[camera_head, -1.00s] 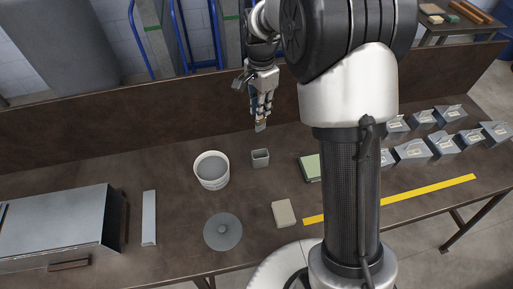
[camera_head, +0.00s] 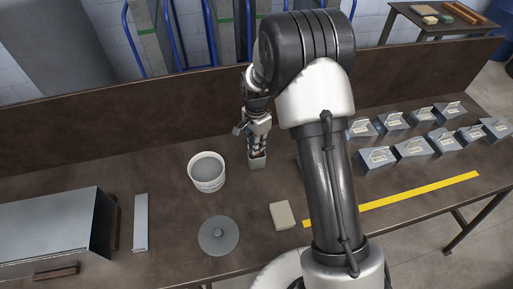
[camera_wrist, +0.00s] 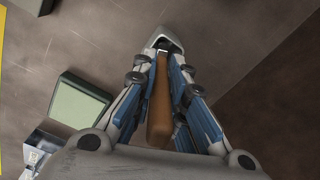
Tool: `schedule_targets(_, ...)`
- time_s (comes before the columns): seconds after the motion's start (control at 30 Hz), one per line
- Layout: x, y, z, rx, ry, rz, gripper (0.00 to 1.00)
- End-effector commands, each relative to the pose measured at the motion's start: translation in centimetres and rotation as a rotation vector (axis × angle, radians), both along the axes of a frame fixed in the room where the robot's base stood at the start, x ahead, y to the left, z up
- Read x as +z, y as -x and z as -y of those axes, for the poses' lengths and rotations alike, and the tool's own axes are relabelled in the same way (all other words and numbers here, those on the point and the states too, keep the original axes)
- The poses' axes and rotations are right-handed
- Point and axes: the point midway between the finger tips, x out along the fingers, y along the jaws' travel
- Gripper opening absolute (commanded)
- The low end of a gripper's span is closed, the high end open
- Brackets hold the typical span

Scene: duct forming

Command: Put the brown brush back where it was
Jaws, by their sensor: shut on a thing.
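The brown brush (camera_wrist: 159,105) is held between the fingers of my gripper (camera_wrist: 165,62) in the wrist view. The brush can hardly be made out there. How deep it sits in the holder cannot be told.
A white bucket (camera_head: 207,175) stands just left of the holder, with a round grey lid (camera_head: 218,236) in front. A beige block (camera_head: 283,215) lies to the front right. A green-topped block (camera_wrist: 78,103) is nearby. Several metal pieces (camera_head: 414,148) stand at right. A back panel (camera_head: 150,140) rises behind.

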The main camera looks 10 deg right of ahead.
Motion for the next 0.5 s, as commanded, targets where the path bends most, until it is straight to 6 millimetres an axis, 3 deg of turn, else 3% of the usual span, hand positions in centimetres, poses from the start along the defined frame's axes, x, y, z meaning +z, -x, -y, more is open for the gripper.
schedule_targets(0.1,-1.9,0.0,0.0,0.0,0.0,-0.002,0.0)
schedule_targets(0.47,-2.2,0.0,0.0,0.0,0.0,0.0,0.0)
schedule_targets(0.5,-2.3,0.0,0.0,0.0,0.0,0.0,0.13)
